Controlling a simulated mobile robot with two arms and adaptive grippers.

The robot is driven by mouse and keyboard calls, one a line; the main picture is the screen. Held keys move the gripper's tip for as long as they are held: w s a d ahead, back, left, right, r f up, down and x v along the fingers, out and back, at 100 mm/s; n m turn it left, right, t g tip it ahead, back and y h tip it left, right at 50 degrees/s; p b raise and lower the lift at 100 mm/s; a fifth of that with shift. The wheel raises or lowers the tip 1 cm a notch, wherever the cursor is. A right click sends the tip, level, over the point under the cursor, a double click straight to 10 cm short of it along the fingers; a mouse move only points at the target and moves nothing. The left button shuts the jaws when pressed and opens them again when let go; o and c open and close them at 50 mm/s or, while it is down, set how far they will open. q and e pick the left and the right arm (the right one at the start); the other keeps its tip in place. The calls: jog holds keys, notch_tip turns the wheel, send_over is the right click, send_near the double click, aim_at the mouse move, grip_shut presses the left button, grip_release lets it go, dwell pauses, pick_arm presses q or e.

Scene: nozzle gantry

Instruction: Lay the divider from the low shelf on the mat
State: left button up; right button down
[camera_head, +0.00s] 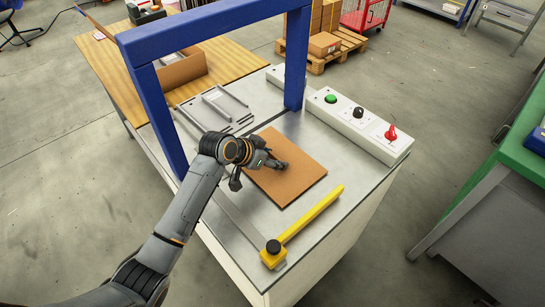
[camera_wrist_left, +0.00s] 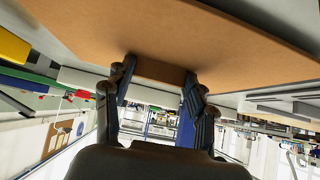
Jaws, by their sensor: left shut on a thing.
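A flat square brown board (camera_head: 300,187), which I take for the divider, is level over the grey table top inside the blue frame. My left gripper (camera_head: 279,165) is over its left half. In the left wrist view the board (camera_wrist_left: 230,35) fills the top, and my left gripper (camera_wrist_left: 155,85) is shut on a small brown block against its face. I cannot tell whether that block is part of the board, or whether the board touches the table. No separate mat can be made out; the board may cover it. The right gripper is out of view.
A yellow bar (camera_head: 311,215) lies in front of the board. A white control box (camera_head: 356,127) with green, black and red knobs stands right.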

pick_arm(q)
jog(key=shift+f, duration=0.2)
jog(key=shift+f, duration=0.15)
jog(key=o, duration=1.3)
jog(key=shift+c, duration=0.2)
